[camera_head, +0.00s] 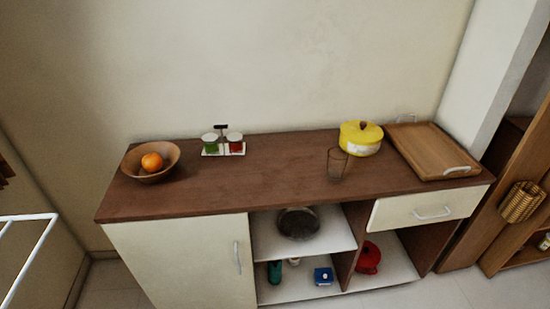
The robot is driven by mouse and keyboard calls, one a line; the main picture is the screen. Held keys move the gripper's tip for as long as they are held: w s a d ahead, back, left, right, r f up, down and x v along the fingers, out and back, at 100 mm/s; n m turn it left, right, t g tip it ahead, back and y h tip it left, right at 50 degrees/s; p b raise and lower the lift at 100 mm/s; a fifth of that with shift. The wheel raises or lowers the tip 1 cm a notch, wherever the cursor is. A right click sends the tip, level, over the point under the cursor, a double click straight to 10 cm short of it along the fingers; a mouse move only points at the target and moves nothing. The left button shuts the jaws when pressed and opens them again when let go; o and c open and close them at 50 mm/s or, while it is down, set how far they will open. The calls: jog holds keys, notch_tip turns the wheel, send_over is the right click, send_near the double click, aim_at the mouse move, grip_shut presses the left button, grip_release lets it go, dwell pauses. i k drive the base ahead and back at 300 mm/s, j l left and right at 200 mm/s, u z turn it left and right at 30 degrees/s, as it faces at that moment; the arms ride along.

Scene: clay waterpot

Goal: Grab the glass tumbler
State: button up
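The glass tumbler (337,164) stands upright on the brown wooden counter top (262,185), right of the middle. It is clear, and the counter shows through it. It stands just in front and to the left of a yellow lidded pot (361,138), with little room between them. My gripper is not in view.
A wooden bowl (133,167) with an orange (152,161) stands at the left. A small rack with two jars (223,142) is at the back. A wooden tray (434,152) lies at the right. The counter left of the tumbler is clear. Open shelves (326,240) and a drawer (424,211) are below.

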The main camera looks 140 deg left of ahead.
aim_at(338, 157)
jog(key=l+u, duration=0.15)
jog(key=u, duration=4.05)
jog(key=i+z, duration=0.25)
jog(key=i, duration=1.45)
